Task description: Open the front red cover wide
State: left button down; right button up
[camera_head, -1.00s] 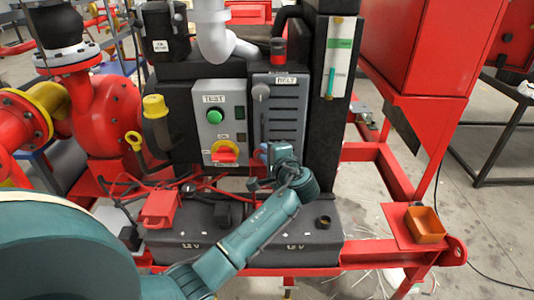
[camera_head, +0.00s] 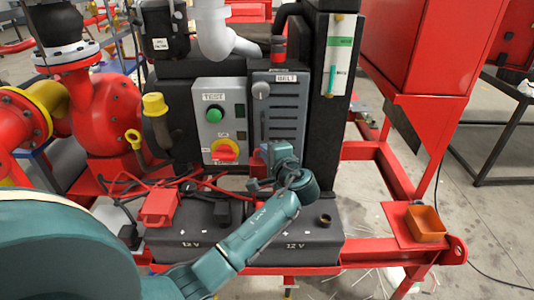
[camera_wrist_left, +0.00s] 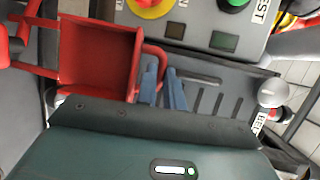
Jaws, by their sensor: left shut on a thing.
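A red box-like cover (camera_wrist_left: 98,62) with a loop handle (camera_wrist_left: 158,55) shows in the left wrist view, just left of my fingers. The two blue fingers of my left gripper (camera_wrist_left: 163,88) are closed around the loop handle, with the bar between them. In the head view my left gripper (camera_head: 265,153) is low in front of the slatted BELT panel, and my wrist hides most of the held cover. Another red cover (camera_head: 160,207) sits on the left battery in the head view. My right gripper is in neither view.
The grey TEST box (camera_head: 217,120) with its green button and red-yellow knob (camera_head: 225,151) stands close left of the gripper. Black batteries (camera_head: 305,240) and red cables (camera_head: 120,185) lie below. An orange tray (camera_head: 425,224) sits on the frame at right.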

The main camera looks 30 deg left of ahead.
pick_arm(q)
jog(key=shift+n+t+y, duration=0.4)
jog(key=shift+t+y, duration=0.3)
jog(key=shift+y, duration=0.1)
jog(key=s+b, duration=0.1)
jog(key=s+d+b, duration=0.1)
jog(key=s+d+f+b, duration=0.1)
jog(key=s, duration=0.1)
jog(key=shift+d, duration=0.25)
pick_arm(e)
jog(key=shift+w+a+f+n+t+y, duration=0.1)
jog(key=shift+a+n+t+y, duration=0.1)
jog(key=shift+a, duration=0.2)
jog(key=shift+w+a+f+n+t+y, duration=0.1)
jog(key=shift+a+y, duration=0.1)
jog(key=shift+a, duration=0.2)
pick_arm(q)
jog(key=c, duration=1.8)
grip_release()
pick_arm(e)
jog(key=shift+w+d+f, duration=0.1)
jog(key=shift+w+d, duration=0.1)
